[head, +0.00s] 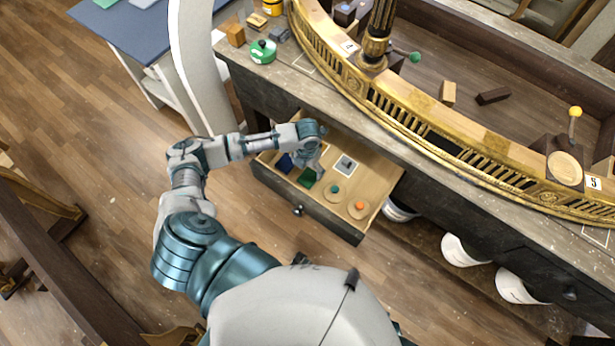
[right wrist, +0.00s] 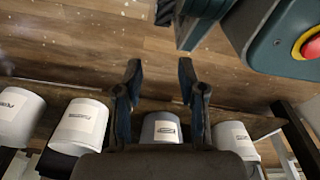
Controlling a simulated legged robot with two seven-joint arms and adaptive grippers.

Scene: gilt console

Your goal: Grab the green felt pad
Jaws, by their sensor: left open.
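The green felt pad (head: 306,179) lies flat in the open wooden drawer (head: 333,218), near its front left. A dark blue pad (head: 285,163) lies to its left. My left gripper (head: 314,165) is open and points down over the drawer, just above and beside the green pad in the picture. It partly covers the pad's upper side, and I cannot tell whether it touches. My right gripper (right wrist: 160,78) shows in the right wrist view with its fingers apart and nothing between them.
The drawer also holds a white square with a grey piece (head: 345,165), a disc with a teal knob (head: 334,189) and one with an orange knob (head: 359,206). The console's gilt rail (head: 420,125) rises behind.

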